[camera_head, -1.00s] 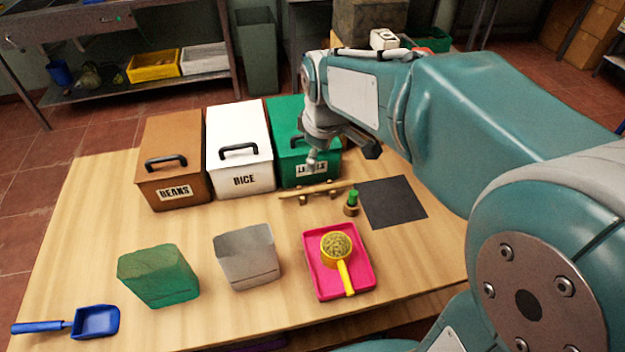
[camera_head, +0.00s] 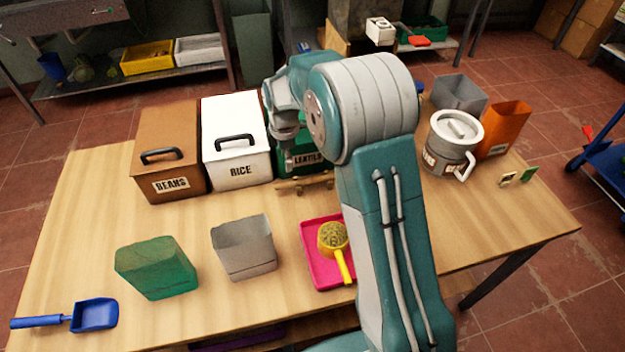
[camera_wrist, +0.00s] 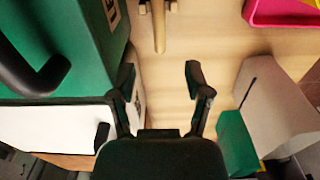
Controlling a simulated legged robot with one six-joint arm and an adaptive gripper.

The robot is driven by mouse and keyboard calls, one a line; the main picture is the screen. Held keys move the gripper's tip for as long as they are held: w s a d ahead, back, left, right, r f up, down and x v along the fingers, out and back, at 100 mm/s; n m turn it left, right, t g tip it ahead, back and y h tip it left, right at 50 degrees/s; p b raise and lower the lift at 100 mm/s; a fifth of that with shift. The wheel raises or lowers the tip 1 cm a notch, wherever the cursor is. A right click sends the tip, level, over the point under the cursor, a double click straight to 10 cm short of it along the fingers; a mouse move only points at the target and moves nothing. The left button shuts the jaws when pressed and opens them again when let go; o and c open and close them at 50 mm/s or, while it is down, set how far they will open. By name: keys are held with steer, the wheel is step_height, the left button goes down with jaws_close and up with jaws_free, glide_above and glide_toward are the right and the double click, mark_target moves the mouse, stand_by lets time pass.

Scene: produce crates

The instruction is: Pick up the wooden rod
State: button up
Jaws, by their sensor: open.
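The wooden rod (camera_head: 303,183) rests on small wooden supports in front of the green lentils box, its right part hidden behind my arm in the head view. In the wrist view, part of the rod (camera_wrist: 159,27) points down from the top edge, with supports beside it. My gripper (camera_wrist: 160,78) is open and empty. Its fingers stand apart over bare table, and the visible rod end lies beyond the fingertips, roughly in line with the gap. In the head view the fingers cannot be made out.
The green lentils box (camera_wrist: 85,35) is close beside my left finger. The white rice box (camera_head: 237,168), brown beans box (camera_head: 169,182), grey container (camera_head: 244,246), green container (camera_head: 157,268) and pink tray (camera_head: 318,272) with a yellow scoop surround the rod.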

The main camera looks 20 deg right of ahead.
mark_target(313, 180)
step_height(313, 180, down, 10)
steer(key=shift+w+d+r, duration=0.1)
steer(key=shift+w+r, duration=0.05)
steer(key=shift+r, duration=0.1)
jaws_close()
